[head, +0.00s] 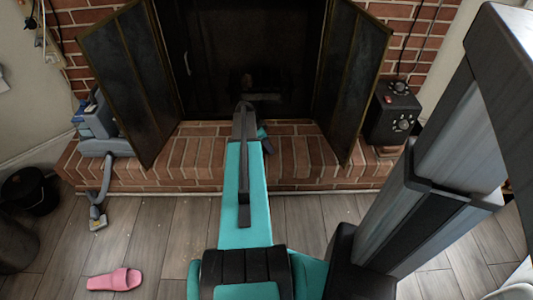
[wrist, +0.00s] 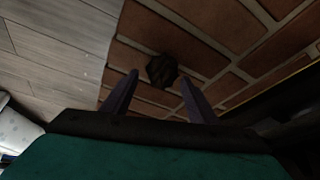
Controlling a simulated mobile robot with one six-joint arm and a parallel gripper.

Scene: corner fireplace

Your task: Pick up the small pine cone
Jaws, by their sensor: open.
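The small pine cone (wrist: 161,70) shows in the wrist view as a dark brown, rough lump on the brick hearth (wrist: 215,35), near the hearth's edge with the floor. My gripper (wrist: 159,78) is open and empty. Its two dark purple fingers stand apart to the left and right, and the cone appears in the gap at or just beyond their tips. I cannot tell how far the fingers are above the brick. In the head view my arm reaches out over the hearth (head: 190,155), and I cannot make out the cone there.
An open fireplace (head: 235,55) with dark folding doors (head: 130,75) stands behind the hearth. A black box with knobs (head: 393,112) is at right, a grey vacuum-like device (head: 95,125) at left. A pink slipper (head: 115,279) and dark bucket (head: 30,190) are on the floor.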

